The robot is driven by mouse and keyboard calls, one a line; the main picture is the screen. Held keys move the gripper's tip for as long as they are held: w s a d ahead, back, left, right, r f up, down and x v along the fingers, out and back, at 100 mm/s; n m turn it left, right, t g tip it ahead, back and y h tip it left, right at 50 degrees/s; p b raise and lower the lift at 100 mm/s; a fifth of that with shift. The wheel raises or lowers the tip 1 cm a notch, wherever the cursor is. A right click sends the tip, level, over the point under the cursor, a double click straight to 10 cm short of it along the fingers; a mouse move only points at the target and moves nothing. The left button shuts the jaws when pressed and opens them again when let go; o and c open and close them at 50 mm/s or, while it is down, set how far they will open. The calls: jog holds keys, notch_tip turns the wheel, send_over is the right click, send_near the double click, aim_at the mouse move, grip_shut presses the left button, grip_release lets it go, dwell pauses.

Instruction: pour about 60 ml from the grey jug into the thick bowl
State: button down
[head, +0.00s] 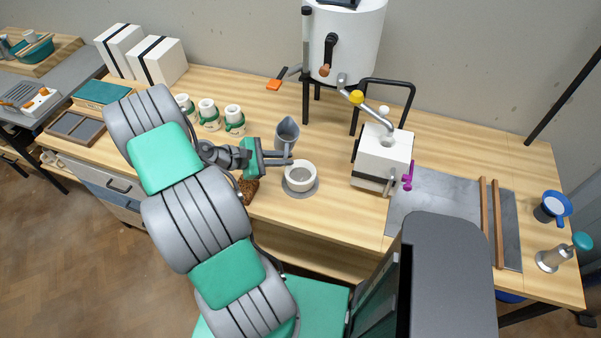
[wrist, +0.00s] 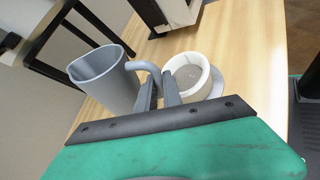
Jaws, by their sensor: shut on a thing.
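The grey jug (head: 288,131) is at the back left of the bowl, its open mouth facing up. It also shows in the wrist view (wrist: 103,78), with its handle (wrist: 148,68) running between the fingers. My gripper (head: 290,154) is shut on that handle; its fingers also show in the wrist view (wrist: 160,92). I cannot tell whether the jug's base touches the table. The thick white bowl (head: 300,166) stands upright on a round grey disc (head: 288,191), just in front of the jug. In the wrist view the bowl (wrist: 187,62) is partly behind a finger; its inside looks grey.
Several white-and-green jars (head: 208,113) stand left of my gripper. A brown block (head: 248,187) lies close below it. A white machine with a lever (head: 383,160) stands right of the bowl, and a big white drum (head: 350,40) on legs stands behind. Bare wood lies between bowl and machine.

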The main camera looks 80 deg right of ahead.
jog(key=shift+s+a+f+m+t+b, duration=0.2)
jog(key=shift+f+m+t+b, duration=0.15)
jog(key=shift+b, duration=0.35)
jog(key=shift+s+a+m+t+h+b, duration=0.3)
jog(key=shift+m+h+b, duration=0.35)
jog(key=shift+b, duration=0.8)
jog(key=m+b, duration=0.1)
jog(key=b, duration=0.1)
jog(key=m+t+h+b, duration=0.1)
jog(key=b, duration=0.2)
jog(key=shift+w+d+r, duration=0.2)
jog(key=shift+w+d, duration=0.2)
jog(key=shift+w+d+r+m+t+h+b, duration=0.2)
jog(key=shift+r+m+t+h+b, duration=0.3)
jog(key=shift+b, duration=0.7)
jog(key=shift+w+d+f+m+b, duration=0.1)
jog(key=shift+f+m+b, duration=0.2)
jog(key=shift+b, duration=0.65)
jog(key=shift+w+d+f+m+h+b, duration=0.1)
jog(key=shift+d+f+m+h+b, duration=0.25)
jog(key=shift+b, duration=0.95)
jog(key=shift+a+r, duration=0.15)
jog(key=shift+a, duration=0.05)
jog(key=shift+w+r+m+t+h+b, duration=0.1)
jog(key=shift+r+m+t+h+b, duration=0.1)
jog(key=shift+m+t+h+b, duration=0.15)
